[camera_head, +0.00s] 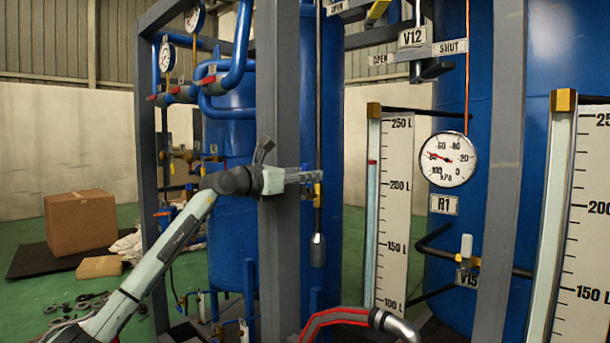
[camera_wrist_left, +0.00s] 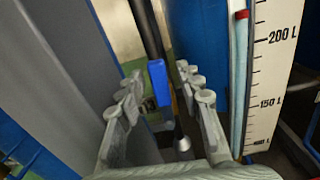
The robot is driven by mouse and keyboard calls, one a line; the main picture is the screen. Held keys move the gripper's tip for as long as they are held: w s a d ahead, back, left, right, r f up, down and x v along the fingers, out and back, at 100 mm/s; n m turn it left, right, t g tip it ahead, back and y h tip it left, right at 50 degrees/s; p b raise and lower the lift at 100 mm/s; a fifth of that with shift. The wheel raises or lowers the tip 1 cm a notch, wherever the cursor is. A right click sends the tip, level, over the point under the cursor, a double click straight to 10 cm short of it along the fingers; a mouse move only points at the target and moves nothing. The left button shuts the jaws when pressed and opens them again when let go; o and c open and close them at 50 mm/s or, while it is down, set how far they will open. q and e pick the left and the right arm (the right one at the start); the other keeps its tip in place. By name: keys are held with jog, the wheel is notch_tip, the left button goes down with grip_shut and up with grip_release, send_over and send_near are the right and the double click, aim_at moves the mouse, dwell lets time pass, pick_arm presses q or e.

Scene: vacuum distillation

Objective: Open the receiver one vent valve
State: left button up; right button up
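Receiver one is the blue tank (camera_head: 480,115) marked R1 (camera_head: 443,204), at the right in the head view. A V12 tag (camera_head: 412,37) sits above a dark fitting, between OPEN (camera_head: 381,59) and SHUT (camera_head: 450,46) tags. I cannot tell for sure which valve is the vent. My left gripper (camera_head: 305,177) is in front of the grey post, left of the receiver. In the left wrist view its fingers (camera_wrist_left: 165,95) are spread, with an upright blue handle (camera_wrist_left: 158,82) showing between them. Contact is not visible. My right gripper is not in view.
A grey post (camera_head: 279,290) stands right beside my left gripper. A dark rod (camera_head: 318,120) hangs behind it. Level scales (camera_head: 394,215), a pressure gauge (camera_head: 448,159) and valve V15 (camera_head: 466,247) are at the right. A carton (camera_head: 80,223) stands on the floor at the left.

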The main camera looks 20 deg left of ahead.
pick_arm(q)
jog(key=v, duration=1.2)
dwell(0.5)
